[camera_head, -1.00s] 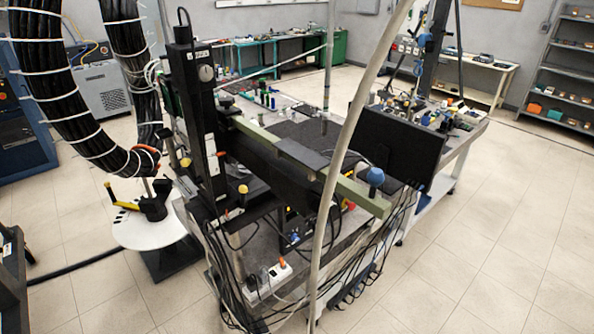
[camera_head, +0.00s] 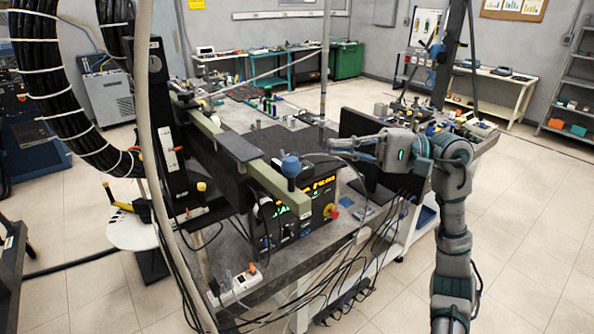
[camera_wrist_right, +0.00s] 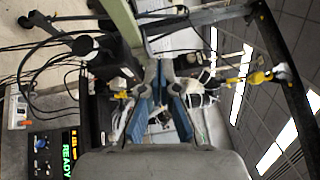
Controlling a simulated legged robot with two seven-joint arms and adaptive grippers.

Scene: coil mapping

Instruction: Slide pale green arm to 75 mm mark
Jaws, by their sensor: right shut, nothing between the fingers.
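The pale green arm (camera_head: 267,176) is a long bar on a black instrument in the head view, slanting from upper left to lower right. A blue knob (camera_head: 291,166) stands near its close end, and a dark plate (camera_head: 237,148) lies across it. The arm also shows at the top left of the wrist view (camera_wrist_right: 122,20). My right gripper (camera_head: 337,147) is shut and empty, right of and beyond the blue knob, apart from the arm. Its blue-padded fingers show in the wrist view (camera_wrist_right: 166,80). The 75 mm mark is not readable. My left gripper is not in view.
A control box (camera_head: 305,215) with a lit display and red button sits below the arm. A dark panel (camera_head: 358,130) stands behind my right gripper. Cables (camera_head: 335,275) hang off the bench front. A pale hose (camera_head: 150,130) crosses the left. Open floor lies right.

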